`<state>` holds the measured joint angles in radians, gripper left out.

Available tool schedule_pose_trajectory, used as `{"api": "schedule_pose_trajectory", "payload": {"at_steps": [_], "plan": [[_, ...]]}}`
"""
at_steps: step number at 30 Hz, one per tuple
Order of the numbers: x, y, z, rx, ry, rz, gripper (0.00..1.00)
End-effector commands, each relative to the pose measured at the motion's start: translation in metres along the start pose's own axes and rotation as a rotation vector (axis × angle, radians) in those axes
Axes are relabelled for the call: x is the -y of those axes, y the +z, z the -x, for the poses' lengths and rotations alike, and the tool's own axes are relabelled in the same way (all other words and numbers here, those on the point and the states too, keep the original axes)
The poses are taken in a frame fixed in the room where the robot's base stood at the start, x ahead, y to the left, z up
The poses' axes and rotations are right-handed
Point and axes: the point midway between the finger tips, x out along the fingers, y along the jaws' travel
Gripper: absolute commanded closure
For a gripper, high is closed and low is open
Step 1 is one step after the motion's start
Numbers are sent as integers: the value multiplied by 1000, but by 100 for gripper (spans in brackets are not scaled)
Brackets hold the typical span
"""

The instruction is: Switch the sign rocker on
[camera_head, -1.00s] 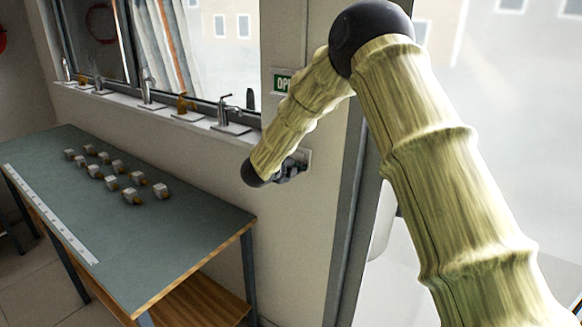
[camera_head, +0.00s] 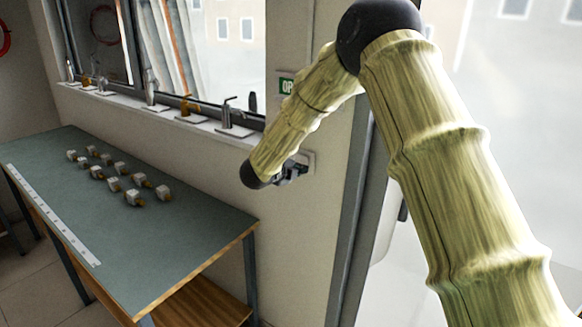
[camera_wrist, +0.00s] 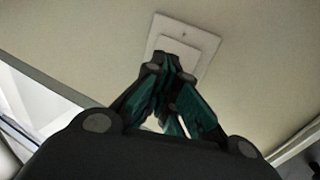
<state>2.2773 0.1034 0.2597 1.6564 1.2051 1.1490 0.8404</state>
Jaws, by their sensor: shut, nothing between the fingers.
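The sign rocker is a white switch (camera_wrist: 182,45) on a pale wall plate (camera_wrist: 207,40), seen in the wrist view at the top middle. My gripper (camera_wrist: 172,62) is shut and empty, its fingertips over the lower part of the rocker. I cannot tell whether they touch it or which way the rocker is tilted. In the head view my gripper (camera_head: 300,170) is at the wall in front of the plate (camera_head: 309,159), mostly hiding it. A green sign with white letters (camera_head: 287,86) is on the wall above, partly covered by my arm.
A green-topped table (camera_head: 190,225) with several small valve-like fittings (camera_head: 163,192) and a white ruler strip (camera_head: 50,218) stands at left. Several taps (camera_head: 228,118) line the window sill. A door frame (camera_head: 350,220) and glass stand right of the switch.

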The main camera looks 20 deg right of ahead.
Motion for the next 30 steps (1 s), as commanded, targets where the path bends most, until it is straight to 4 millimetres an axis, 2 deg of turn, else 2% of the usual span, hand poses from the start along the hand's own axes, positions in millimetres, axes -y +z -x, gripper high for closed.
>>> {"api": "schedule_pose_trajectory", "payload": {"at_steps": [6, 12, 18, 24, 30], "plan": [[-14, 2, 33, 3, 0, -3, 100], [-21, 5, 73, 8, 1, -1, 100], [-24, 4, 101, 6, 1, -2, 100], [-25, 3, 115, 4, 1, -1, 100], [-24, 2, 118, 3, 2, -1, 100]]}}
